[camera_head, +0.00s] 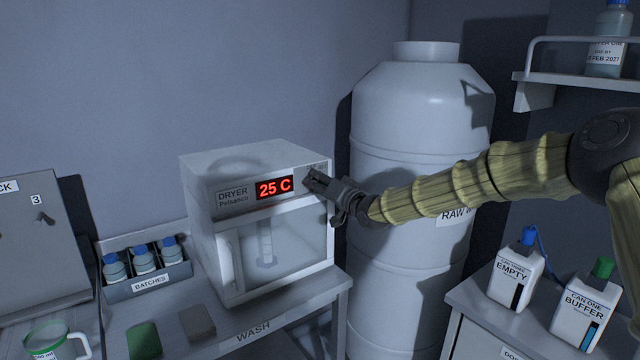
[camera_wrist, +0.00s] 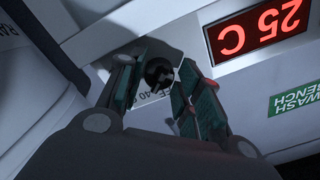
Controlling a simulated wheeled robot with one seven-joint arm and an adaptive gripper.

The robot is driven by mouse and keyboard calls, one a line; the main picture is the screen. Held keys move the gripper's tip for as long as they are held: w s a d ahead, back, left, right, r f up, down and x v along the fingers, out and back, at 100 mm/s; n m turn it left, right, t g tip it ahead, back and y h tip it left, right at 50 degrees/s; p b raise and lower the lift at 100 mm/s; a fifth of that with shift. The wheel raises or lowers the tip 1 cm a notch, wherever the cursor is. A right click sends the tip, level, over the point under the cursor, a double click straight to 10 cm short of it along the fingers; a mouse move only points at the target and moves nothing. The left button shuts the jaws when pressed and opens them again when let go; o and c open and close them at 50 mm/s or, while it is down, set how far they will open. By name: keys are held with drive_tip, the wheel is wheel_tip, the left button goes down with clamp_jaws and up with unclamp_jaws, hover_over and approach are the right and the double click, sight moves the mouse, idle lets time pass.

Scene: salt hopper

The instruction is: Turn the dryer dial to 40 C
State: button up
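The dryer (camera_head: 265,222) is a white box on a bench, with a glass door and a red display (camera_head: 274,187) that reads 25 C. The display also shows, rotated, in the wrist view (camera_wrist: 257,32). The dark dial (camera_wrist: 159,73) shows in the wrist view between my fingers, on the dryer's front panel. My gripper (camera_head: 318,182) is at the upper right of the dryer front and covers the dial in the head view. In the wrist view my gripper (camera_wrist: 158,88) is open, with a finger on each side of the dial. I cannot tell whether the fingers touch it.
A large white tank (camera_head: 420,130) stands right of the dryer, behind my arm. A rack of bottles (camera_head: 148,283) stands left of the dryer. Green (camera_head: 145,341) and grey (camera_head: 197,322) pads lie in front. Two canisters (camera_head: 515,278) (camera_head: 583,312) stand on the right cabinet.

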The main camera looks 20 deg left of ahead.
drive_tip(key=shift+o, duration=0.8)
drive_tip(key=v, duration=1.2)
